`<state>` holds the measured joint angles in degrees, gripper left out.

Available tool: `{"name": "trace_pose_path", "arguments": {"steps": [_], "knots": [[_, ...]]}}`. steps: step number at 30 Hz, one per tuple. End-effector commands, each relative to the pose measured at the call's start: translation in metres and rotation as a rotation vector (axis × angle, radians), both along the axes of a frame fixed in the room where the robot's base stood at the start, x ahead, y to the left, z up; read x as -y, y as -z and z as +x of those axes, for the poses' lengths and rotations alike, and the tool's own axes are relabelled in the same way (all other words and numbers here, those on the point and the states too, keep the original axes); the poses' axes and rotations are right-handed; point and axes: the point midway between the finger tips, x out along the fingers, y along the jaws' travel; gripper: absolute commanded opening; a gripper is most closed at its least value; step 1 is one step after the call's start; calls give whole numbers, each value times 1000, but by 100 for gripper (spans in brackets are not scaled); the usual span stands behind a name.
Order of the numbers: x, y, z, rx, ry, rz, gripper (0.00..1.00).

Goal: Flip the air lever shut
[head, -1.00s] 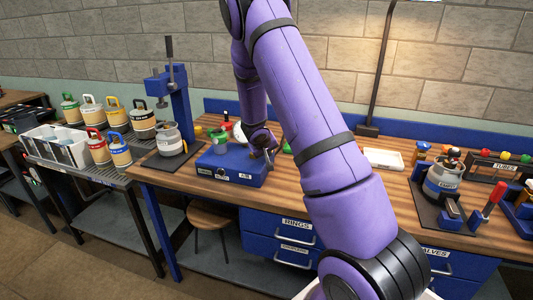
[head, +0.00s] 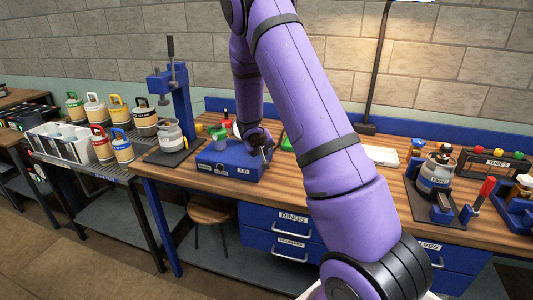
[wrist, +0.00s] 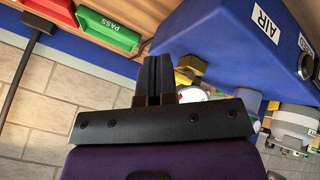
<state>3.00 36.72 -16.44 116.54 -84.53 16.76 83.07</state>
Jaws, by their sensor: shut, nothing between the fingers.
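The blue box (head: 229,165) stands on the wooden bench in the head view, with labels on its front. In the wrist view the blue box (wrist: 220,40) fills the upper right, and its AIR label (wrist: 265,22) and a round fitting (wrist: 306,66) show. My gripper (wrist: 153,62) is shut and empty beside the box. A yellow, brass-like part (wrist: 190,68) shows just right of the fingers; I cannot tell if it is the air lever. In the head view my gripper (head: 264,152) is at the box's right end, and no lever shows clearly there.
A green PASS bin (wrist: 108,30) lies near the fingers in the wrist view. A blue press (head: 175,100) stands left of the box, and a clamp fixture with a red handle (head: 487,188) stands far right.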

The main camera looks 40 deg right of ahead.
Motion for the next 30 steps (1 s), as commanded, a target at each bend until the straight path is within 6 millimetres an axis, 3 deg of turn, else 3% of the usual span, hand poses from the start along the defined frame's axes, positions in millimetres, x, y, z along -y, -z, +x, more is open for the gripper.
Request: {"name": "trace_pose_path", "arguments": {"steps": [15, 30], "knots": [[-14, -57, -41, 1, -2, 3, 0], [-16, -65, -48, -1, -4, 3, 0]]}}
